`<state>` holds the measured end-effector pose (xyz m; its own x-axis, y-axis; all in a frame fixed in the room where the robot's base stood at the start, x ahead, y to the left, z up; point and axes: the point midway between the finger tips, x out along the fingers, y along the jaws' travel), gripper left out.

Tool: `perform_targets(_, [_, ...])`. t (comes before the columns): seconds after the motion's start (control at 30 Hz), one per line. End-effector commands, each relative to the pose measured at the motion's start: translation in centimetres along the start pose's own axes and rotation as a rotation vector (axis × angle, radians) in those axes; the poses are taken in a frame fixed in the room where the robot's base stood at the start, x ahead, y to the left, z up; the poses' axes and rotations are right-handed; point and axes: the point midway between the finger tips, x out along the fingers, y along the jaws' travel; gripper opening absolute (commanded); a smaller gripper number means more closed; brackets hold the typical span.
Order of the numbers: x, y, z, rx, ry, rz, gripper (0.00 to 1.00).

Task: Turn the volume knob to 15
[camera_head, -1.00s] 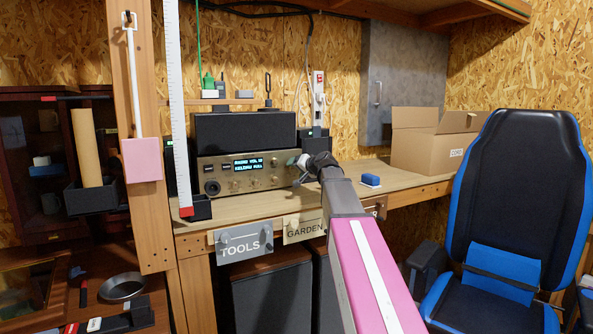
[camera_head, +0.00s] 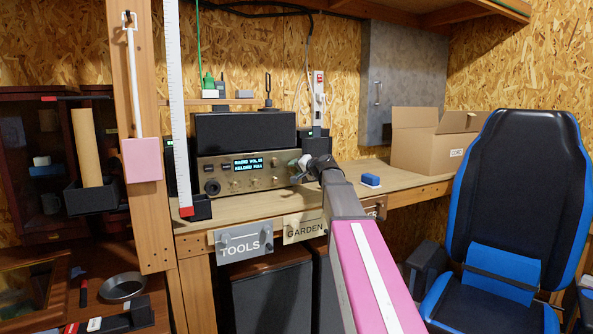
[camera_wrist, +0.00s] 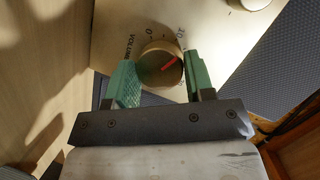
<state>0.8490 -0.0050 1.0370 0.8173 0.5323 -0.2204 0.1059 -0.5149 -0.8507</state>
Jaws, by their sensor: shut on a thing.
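The volume knob (camera_wrist: 152,66) is a round brass-coloured dial on the radio's front panel, with a red pointer line slanting to the upper right. The word VOLUME and the marks 0 and 10 show around it. My gripper (camera_wrist: 158,58) is shut on the knob, one green finger on each side. In the head view my gripper (camera_head: 300,166) is at the right end of the radio (camera_head: 222,177), and the knob is hidden there. The radio's lit blue display (camera_head: 248,164) shows a VOL line, with digits too small to read surely.
A black box (camera_head: 245,131) sits on top of the radio. A blue block (camera_head: 371,180) lies on the plank bench (camera_head: 405,179), right of my arm. A cardboard box (camera_head: 428,150) stands farther right. A blue and black chair (camera_head: 520,190) stands at the bench's right.

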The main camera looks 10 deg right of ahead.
Motion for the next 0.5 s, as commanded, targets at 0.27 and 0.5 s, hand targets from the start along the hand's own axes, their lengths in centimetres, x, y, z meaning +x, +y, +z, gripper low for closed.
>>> perform_targets(0.27, [-0.05, 0.17, -0.04, 0.187, -0.012, -0.064, 0.25])
perform_targets(0.5, [-0.05, 0.16, -0.02, 0.187, -0.012, -0.064, 0.25])
